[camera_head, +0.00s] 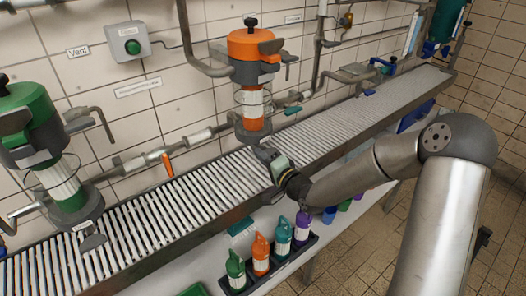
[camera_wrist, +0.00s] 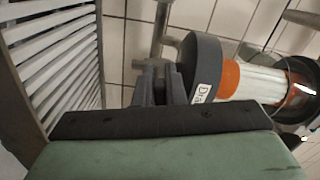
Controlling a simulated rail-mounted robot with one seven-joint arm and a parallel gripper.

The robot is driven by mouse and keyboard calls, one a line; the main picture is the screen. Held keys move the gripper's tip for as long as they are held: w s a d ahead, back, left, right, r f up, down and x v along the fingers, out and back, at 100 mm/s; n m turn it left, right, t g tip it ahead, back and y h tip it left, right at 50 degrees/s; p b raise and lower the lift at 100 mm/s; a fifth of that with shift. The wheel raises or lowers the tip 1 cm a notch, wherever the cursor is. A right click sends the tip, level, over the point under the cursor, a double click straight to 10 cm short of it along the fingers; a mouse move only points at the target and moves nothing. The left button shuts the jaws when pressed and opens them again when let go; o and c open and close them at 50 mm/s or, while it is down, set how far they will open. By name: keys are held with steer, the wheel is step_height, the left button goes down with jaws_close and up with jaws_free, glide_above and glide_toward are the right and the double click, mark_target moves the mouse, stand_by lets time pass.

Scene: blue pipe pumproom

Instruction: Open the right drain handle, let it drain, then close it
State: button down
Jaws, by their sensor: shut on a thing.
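The right unit (camera_head: 252,75) has an orange top, a clear body with an orange and white cartridge, and a dark bottom cap. In the wrist view this cap (camera_wrist: 202,65) bears a white label, partly readable as "Dra". My gripper (camera_head: 264,152) is at the underside of this cap. In the wrist view my gripper (camera_wrist: 158,84) has its fingers shut at the cap's lower end, on the right drain handle. The fingers hide most of the handle, so its angle cannot be told. No flowing liquid is visible.
The left green unit (camera_head: 45,150) has its own drain handle (camera_head: 93,242) below. A slatted grating (camera_head: 170,205) runs under both units. Green, orange, teal and purple bottles (camera_head: 261,254) stand in a tray in front. Pipes, an orange valve lever (camera_head: 168,165) and a green-button box (camera_head: 121,42) are along the wall.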

steer(key=shift+r+m+p, duration=0.15)
steer(key=shift+m+p, duration=0.35)
steer(key=shift+m, duration=0.25)
steer(key=shift+r+m+p, duration=0.15)
steer(key=shift+m+p, duration=0.35)
steer(key=shift+m, duration=0.25)
steer(key=c, duration=1.5)
jaws_free()
